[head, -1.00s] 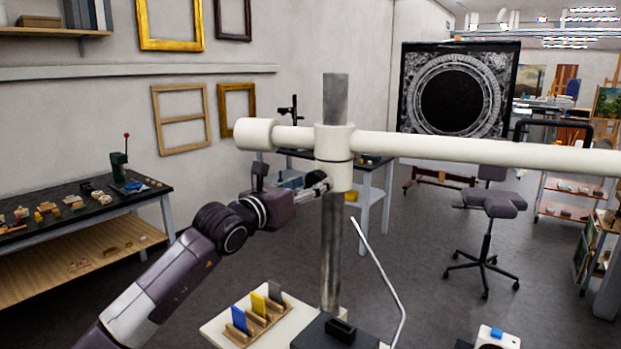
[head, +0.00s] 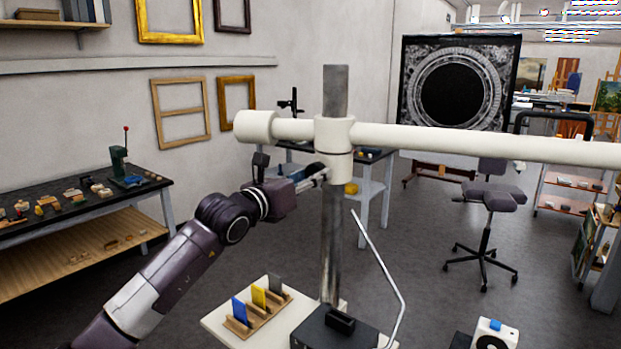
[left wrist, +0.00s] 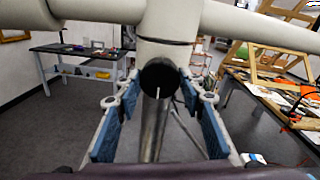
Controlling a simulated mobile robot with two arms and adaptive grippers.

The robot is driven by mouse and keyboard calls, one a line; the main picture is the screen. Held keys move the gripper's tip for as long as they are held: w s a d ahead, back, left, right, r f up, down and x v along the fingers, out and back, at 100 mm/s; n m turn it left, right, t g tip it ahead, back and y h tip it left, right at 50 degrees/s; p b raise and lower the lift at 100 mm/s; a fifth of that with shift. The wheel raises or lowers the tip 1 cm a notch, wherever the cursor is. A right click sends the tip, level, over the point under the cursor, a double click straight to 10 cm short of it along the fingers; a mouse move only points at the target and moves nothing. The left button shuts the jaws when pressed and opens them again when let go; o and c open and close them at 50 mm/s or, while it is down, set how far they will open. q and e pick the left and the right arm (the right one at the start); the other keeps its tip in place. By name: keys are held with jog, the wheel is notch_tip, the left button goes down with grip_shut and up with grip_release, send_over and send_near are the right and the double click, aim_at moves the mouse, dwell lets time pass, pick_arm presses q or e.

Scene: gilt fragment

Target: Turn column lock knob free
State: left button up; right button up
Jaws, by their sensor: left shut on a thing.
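The round black lock knob (left wrist: 159,75) sits on the front of the white collar (left wrist: 166,50) that clasps the grey metal column (head: 331,240). A short white mark on the knob's face points straight down in the left wrist view. My left gripper (head: 322,176) reaches the collar from the left, just below the white crossbar (head: 470,142). In the left wrist view its two blue-padded fingers (left wrist: 159,82) are shut on the knob, one on each side. In the head view the fingers partly hide the knob. My right gripper is in neither view.
A pale board with a card rack (head: 256,315) and a black base block (head: 334,332) lie below the gripper. A thin bent white rod (head: 385,265) rises right of the column. A cluttered workbench (head: 85,205) stands left.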

pick_arm(q)
jog(key=n, duration=0.3)
jog(key=n+b, duration=0.1)
jog(key=n, duration=0.3)
jog(key=n+b, duration=0.1)
jog(key=n, duration=0.3)
jog(key=shift+a+r+g, duration=0.1)
jog(key=shift+r+g, duration=0.15)
jog(key=shift+g, duration=0.05)
jog(key=n+p, duration=0.6)
jog(key=p, duration=0.2)
jog(key=shift+w+f+n+p, duration=0.1)
jog(key=shift+f+n+p, duration=0.1)
jog(key=shift+n+p, duration=0.65)
jog(key=o, duration=1.2)
jog(key=shift+a+f, duration=0.1)
jog(key=shift+a, duration=0.05)
jog(key=shift+c, duration=0.2)
